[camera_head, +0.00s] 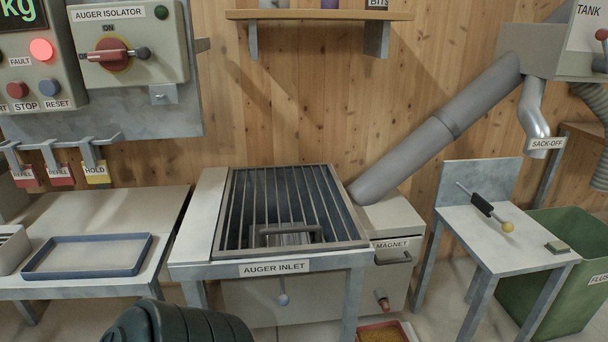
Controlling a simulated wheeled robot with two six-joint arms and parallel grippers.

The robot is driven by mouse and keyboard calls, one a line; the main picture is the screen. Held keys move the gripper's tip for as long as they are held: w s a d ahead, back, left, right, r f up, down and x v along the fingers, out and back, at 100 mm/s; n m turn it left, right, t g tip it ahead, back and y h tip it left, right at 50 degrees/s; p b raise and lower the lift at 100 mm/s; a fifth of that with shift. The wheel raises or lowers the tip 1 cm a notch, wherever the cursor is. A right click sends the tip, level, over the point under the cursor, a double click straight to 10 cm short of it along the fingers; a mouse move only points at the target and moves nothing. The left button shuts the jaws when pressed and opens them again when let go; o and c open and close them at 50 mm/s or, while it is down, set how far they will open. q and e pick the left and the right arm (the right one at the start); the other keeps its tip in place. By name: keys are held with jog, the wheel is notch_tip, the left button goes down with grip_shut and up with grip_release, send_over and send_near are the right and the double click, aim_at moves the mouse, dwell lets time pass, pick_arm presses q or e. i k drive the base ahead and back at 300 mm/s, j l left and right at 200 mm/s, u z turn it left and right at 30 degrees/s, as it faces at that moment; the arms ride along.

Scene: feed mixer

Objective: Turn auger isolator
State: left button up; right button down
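The auger isolator (165,68) is a grey-beige box on the wall panel at the upper left, labelled "AUGER ISOLATOR". Its red rotary handle (103,56) lies roughly horizontal across a round red and yellowish plate, with its long end toward the left. "ON" is printed above the plate. A dark round knob (143,53) sits at the right of the handle, and a small dark green round part is at the box's upper right. A metal hasp (162,95) hangs under the box. Neither of my grippers is in view.
A control panel (35,68) with a lit red fault lamp is left of the isolator. Tags (97,174) hang on hooks below. The grated auger inlet (227,195) stands centre, with a blue-rimmed tray (85,254) at left. A dark ribbed container (175,325) is at the bottom.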

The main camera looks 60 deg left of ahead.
aim_at(111, 53)
jog(key=u, duration=2.7)
